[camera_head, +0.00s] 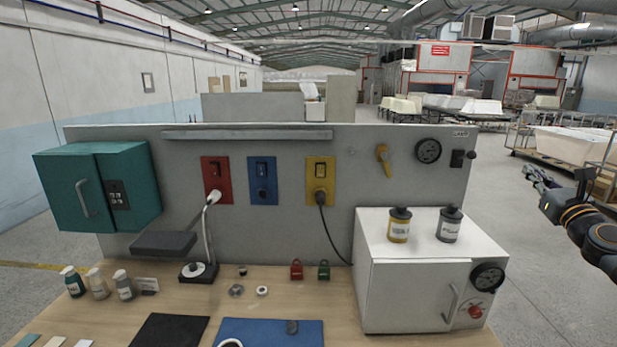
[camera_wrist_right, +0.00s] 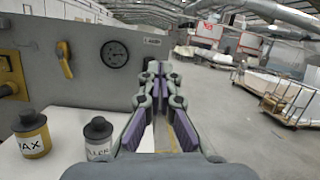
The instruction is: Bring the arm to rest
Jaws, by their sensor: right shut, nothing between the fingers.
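My right gripper (camera_head: 537,178) is at the right edge of the head view, in the air to the right of the grey panel and the white cabinet. Its fingers point away and to the left, and it holds nothing. In the right wrist view the gripper (camera_wrist_right: 158,72) shows its fingers shut and empty, with purple pads. They point past the panel's right edge toward the hall floor. My left gripper is not in view.
The grey panel (camera_head: 350,185) rises behind. A cart with a white tub (camera_head: 570,146) stands at the right. Floor beside the bench is clear.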

